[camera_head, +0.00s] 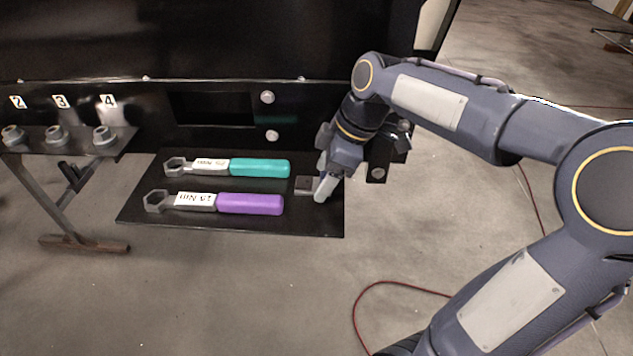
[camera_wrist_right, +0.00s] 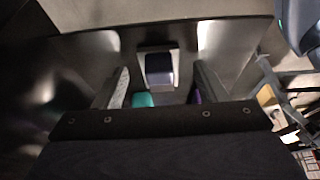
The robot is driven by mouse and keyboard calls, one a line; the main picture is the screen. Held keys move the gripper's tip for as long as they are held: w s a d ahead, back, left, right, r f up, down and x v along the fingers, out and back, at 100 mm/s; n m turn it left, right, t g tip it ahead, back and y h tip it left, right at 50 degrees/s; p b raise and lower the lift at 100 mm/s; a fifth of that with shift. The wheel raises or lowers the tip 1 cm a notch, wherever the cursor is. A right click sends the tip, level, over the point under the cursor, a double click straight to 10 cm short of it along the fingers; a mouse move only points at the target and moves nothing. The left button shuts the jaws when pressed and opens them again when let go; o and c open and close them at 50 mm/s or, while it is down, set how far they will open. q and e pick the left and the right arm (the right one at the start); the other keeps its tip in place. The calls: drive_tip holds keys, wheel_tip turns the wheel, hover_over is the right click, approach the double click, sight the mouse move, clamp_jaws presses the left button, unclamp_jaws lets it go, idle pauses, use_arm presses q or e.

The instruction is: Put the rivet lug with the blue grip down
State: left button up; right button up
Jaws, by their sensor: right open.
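A small rivet lug (camera_head: 307,184) with a dark grip on a paler base lies on the black shelf (camera_head: 300,222), right of the two wrenches. In the right wrist view its grip (camera_wrist_right: 160,69) looks dark navy blue and lies between the lines of my two fingers. My right gripper (camera_head: 324,180) is open, close to the lug on its right side in the head view. The wrist view shows a finger on each side (camera_wrist_right: 163,85), with no contact visible. My left gripper is out of view.
A teal-handled wrench (camera_head: 260,168) and a purple-handled wrench (camera_head: 250,204) lie left of the lug on the shelf. A side rack (camera_head: 75,145) with numbered metal parts stands at far left. A dark panel (camera_head: 210,55) rises behind the shelf.

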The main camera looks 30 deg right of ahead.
drive_tip(key=shift+f, duration=0.15)
drive_tip(key=shift+c, duration=0.2)
drive_tip(key=c, duration=1.2)
